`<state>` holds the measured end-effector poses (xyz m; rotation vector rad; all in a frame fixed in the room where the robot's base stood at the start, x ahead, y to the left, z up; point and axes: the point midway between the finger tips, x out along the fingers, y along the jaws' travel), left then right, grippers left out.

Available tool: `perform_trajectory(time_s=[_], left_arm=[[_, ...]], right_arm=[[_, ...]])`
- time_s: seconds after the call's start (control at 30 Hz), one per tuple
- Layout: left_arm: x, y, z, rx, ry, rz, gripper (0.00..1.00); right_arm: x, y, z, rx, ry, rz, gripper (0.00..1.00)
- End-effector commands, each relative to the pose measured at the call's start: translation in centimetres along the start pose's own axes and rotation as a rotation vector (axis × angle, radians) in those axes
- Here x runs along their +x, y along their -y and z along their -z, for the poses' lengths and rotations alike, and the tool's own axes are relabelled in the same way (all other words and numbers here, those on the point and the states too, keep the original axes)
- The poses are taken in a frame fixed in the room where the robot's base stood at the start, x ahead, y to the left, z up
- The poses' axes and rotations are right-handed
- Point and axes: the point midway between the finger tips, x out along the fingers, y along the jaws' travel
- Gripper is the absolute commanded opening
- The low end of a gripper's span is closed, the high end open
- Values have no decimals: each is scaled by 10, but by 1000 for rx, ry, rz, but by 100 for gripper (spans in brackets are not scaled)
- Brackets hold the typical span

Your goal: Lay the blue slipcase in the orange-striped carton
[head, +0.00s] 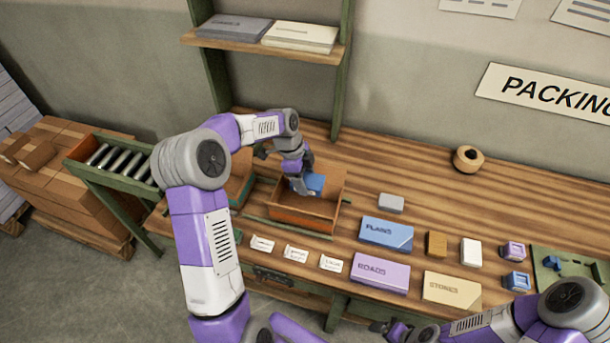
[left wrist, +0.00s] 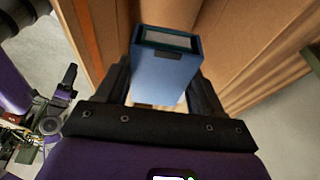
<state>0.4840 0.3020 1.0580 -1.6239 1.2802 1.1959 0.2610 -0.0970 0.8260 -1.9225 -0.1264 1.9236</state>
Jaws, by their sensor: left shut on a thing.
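The blue slipcase (head: 316,183) is held in my left gripper (head: 304,188), over the open orange-striped carton (head: 290,219). In the left wrist view the slipcase (left wrist: 165,78) stands between the two dark fingers of my left gripper (left wrist: 163,88), which is shut on it. Brown carton walls lie beyond it, with an orange band at the left. I cannot tell whether the slipcase touches the carton's floor. My right gripper (head: 392,329) shows small at the bottom edge of the head view, and its jaws are unclear.
A second carton (head: 236,186) with green trim stands just left. Blue (head: 386,233), purple (head: 366,272) and cream (head: 452,288) boxes lie to the right, with several small blocks. Paper slips lie along the front edge. A tape roll (head: 468,159) sits at the back; bench around it is clear.

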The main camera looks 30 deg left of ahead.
Motion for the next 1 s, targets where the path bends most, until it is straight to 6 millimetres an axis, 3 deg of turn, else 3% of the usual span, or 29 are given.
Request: perform_trajectory(time_s=[0.7, 1.0], left_arm=[[86, 0, -27, -1, 0, 0, 38], [113, 0, -35, -1, 0, -1, 38]], right_arm=[[60, -22, 3, 0, 0, 0, 94], [77, -29, 4, 0, 0, 0, 94]])
